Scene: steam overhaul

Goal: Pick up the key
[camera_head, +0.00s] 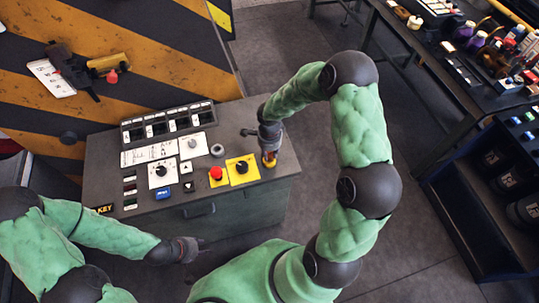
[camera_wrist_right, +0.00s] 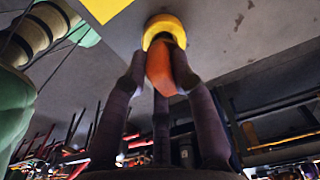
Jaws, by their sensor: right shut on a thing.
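The key appears as an orange piece (camera_head: 268,156) at the right end of the grey console top. My right gripper (camera_head: 268,149) comes down over it from above. In the right wrist view, the fingers are shut on the orange key (camera_wrist_right: 160,70), whose far end meets a yellow ring (camera_wrist_right: 163,24) on the grey surface. Whether the key is still seated in that ring is unclear. My left gripper (camera_head: 196,246) hangs empty in front of the console, its finger opening too small to tell.
The console (camera_head: 245,200) carries a yellow plate with a red button (camera_head: 215,172), a yellow plate with a black knob (camera_head: 241,168), several dials and a black plate marked KEY (camera_head: 103,209). A striped wall stands behind. A cluttered bench (camera_head: 470,110) is at the right, with open floor between.

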